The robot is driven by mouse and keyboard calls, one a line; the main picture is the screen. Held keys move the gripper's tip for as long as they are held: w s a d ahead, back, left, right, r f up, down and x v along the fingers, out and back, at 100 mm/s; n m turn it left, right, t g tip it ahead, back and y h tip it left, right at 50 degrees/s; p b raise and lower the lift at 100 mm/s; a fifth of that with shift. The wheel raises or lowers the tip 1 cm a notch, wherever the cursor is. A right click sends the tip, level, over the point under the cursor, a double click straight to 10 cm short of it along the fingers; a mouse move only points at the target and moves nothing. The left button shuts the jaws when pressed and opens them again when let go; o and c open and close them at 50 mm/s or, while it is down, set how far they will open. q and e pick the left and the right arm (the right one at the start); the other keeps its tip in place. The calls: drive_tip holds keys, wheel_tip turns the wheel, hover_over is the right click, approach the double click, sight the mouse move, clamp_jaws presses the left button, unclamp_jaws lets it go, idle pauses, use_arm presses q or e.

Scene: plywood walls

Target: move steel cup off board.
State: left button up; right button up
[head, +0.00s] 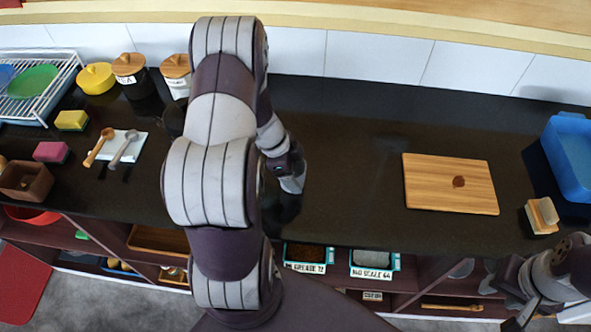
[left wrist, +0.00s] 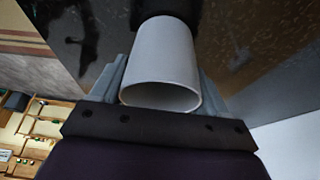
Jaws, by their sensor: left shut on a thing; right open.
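The steel cup (left wrist: 160,62) is between the fingers of my left gripper in the left wrist view, its open rim toward the camera. My left gripper (head: 291,180) is shut on it over the dark counter, left of the board. I cannot tell in the head view whether the cup touches the counter. My right gripper (head: 512,308) is open and empty at the lower right, in front of the counter.
A brush-like block (head: 541,216) and a blue bin (head: 572,155) stand right of the board. Dark counter (head: 345,175) between my left gripper and the board is clear. Shelves with labelled bins (head: 308,257) lie below.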

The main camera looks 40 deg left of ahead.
use_arm(q)
drive_tip(key=shift+f, duration=0.15)
drive_tip(key=o, duration=1.1)
drive_tip(key=shift+d, duration=0.15)
drive_tip(key=shift+c, duration=0.2)
drive_tip(key=shift+r, duration=0.35)
drive_tip(key=b+v, duration=0.2)
drive_tip(key=v, duration=0.8)
drive_tip(key=shift+a+r, duration=0.2)
drive_tip(key=shift+r, duration=0.1)
drive_tip(key=shift+s+r, duration=0.1)
drive_tip(key=shift+r, duration=0.25)
drive_tip(key=s+d+n+y, duration=0.4)
drive_tip(key=d+n, duration=0.8)
drive_tip(key=d, duration=0.3)
drive_tip(key=shift+s+d+r+g, duration=0.2)
drive_tip(key=shift+s+r+g, duration=0.15)
drive_tip(key=shift+s, duration=0.2)
